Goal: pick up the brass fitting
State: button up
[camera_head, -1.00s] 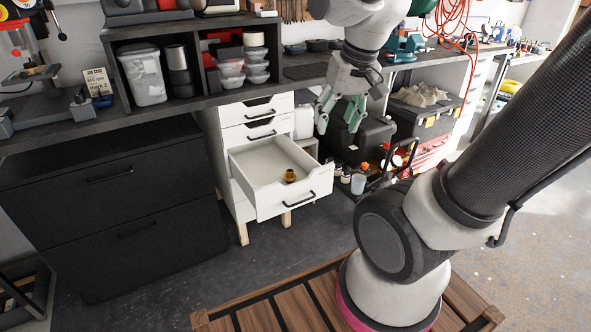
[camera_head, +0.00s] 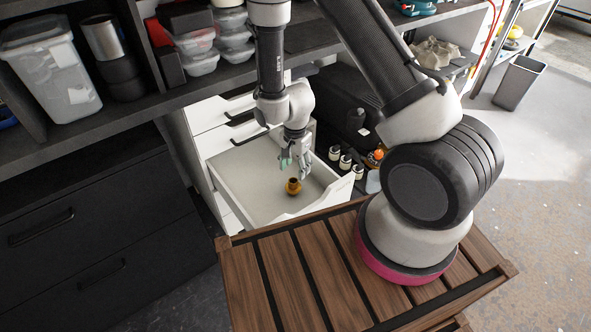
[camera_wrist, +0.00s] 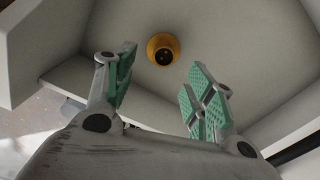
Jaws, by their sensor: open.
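The brass fitting (camera_head: 293,187) is a small round yellow-gold piece with a dark opening on top. It stands on the floor of the open white drawer (camera_head: 240,182), and it also shows in the wrist view (camera_wrist: 163,48). My gripper (camera_head: 294,163) is inside the drawer's outline, just above and behind the fitting in the head view. In the wrist view my gripper (camera_wrist: 160,88) has its green-padded fingers spread apart with nothing between them. The fitting lies beyond the fingertips there, roughly centred between them and apart from both.
The drawer's front wall (camera_head: 330,198) and side walls surround the fitting, and its floor is otherwise bare. Small bottles (camera_head: 345,162) stand right of the drawer. The shelf edge with plastic boxes (camera_head: 195,62) overhangs behind. A black drawer unit (camera_head: 95,240) stands at left.

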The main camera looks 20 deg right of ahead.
aim_at(293, 180)
jog(key=f, duration=0.9)
jog(key=shift+w+a, duration=0.2)
jog(key=shift+w, duration=0.05)
jog(key=c, duration=0.7)
